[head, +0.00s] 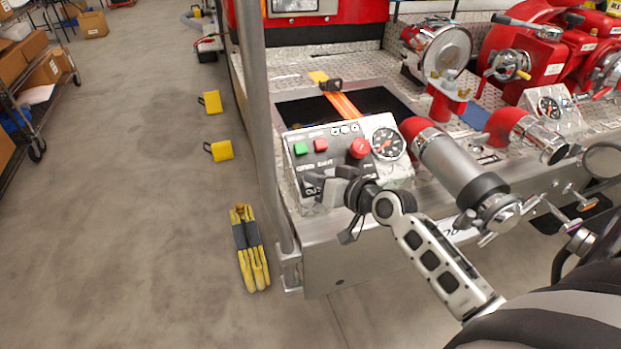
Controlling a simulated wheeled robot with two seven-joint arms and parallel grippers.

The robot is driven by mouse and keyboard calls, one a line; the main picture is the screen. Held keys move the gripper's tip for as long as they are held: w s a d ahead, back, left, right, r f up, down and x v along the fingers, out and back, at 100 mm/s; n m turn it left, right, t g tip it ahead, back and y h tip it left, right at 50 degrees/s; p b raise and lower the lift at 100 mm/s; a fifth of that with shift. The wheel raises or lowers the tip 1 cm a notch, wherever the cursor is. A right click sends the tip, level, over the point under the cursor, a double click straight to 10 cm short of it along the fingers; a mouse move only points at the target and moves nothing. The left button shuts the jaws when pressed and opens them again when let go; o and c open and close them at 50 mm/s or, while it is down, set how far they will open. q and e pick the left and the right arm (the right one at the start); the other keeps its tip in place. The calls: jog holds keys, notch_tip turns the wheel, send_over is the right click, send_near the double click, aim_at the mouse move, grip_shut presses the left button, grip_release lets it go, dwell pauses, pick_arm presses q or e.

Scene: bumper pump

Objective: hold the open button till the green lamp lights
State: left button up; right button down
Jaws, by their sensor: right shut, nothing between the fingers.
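The control panel (292,172) is a tilted metal box on the truck's bumper. At its upper left is a square green button (300,149) with the label OPEN below it. A red square button (320,145) sits just right of it. My right gripper (321,183) is shut and empty in front of the panel's lower part, below the green button. It appears apart from the button and covers some lower panel markings. I cannot make out a lit green lamp. My left gripper is not in view.
A red round knob (360,148) and a gauge (387,142) are on the panel's right. A large metal nozzle (452,165) stands close right of my arm. A vertical metal post (259,120) rises left of the panel. Yellow chocks (222,150) lie on open floor.

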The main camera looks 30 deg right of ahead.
jog(key=shift+s+a+r+p, duration=0.1)
jog(key=shift+s+r+p, duration=0.35)
jog(key=shift+r+p, duration=0.45)
jog(key=shift+f, duration=0.15)
jog(key=r+p, duration=0.1)
jog(key=s+r+p, duration=0.1)
jog(key=r+p, duration=0.1)
jog(key=s+r+p, duration=0.1)
jog(key=shift+s+a+r, duration=0.15)
jog(key=shift+s+a, duration=0.1)
jog(key=shift+a, duration=0.05)
